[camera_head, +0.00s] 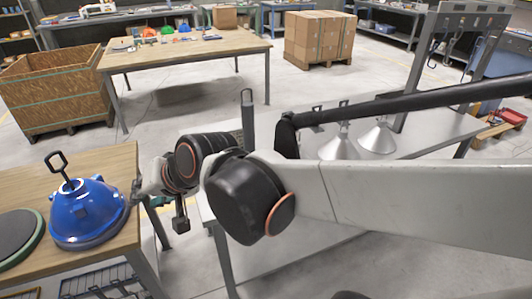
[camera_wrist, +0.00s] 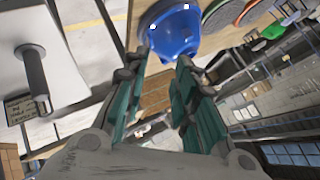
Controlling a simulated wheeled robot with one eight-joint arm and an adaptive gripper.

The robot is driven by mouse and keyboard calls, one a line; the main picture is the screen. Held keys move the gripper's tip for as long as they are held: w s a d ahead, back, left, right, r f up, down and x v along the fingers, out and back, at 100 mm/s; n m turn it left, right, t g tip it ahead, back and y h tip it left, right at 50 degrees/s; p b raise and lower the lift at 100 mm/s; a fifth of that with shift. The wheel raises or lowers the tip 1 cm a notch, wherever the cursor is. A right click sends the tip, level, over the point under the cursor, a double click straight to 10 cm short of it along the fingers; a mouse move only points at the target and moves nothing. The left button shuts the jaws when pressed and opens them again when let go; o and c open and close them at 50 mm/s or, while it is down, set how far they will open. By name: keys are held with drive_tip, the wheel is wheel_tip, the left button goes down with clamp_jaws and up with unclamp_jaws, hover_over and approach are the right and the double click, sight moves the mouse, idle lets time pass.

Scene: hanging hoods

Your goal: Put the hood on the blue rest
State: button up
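A glossy blue dome-shaped hood (camera_head: 88,212) with a black stem and loop handle sits upright at the right end of the wooden table at left. It also shows in the wrist view (camera_wrist: 172,32). I cannot tell whether a separate blue rest is under it; only a grey-blue lower rim shows. Two pale metal cone hoods (camera_head: 340,147) (camera_head: 378,138) are at the grey bench on the right. My gripper (camera_wrist: 158,70) is open, its green-padded fingers apart with nothing between them. In the head view it is just right of the blue hood, partly hidden by my wrist.
A green-rimmed dark disc (camera_head: 15,236) lies left of the blue hood. A red-rimmed disc (camera_wrist: 254,10) shows beyond it in the wrist view. The grey bench (camera_head: 437,128) and its upright frame (camera_head: 425,62) stand at right. Floor is clear between the tables.

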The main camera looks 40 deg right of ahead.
drive_tip(key=s+d+f+n+g+h, duration=0.2)
drive_tip(key=s+d+n, duration=0.3)
drive_tip(key=s+d, duration=0.3)
drive_tip(key=s+h, duration=0.1)
drive_tip(key=s, duration=0.2)
drive_tip(key=shift+n+h, duration=0.3)
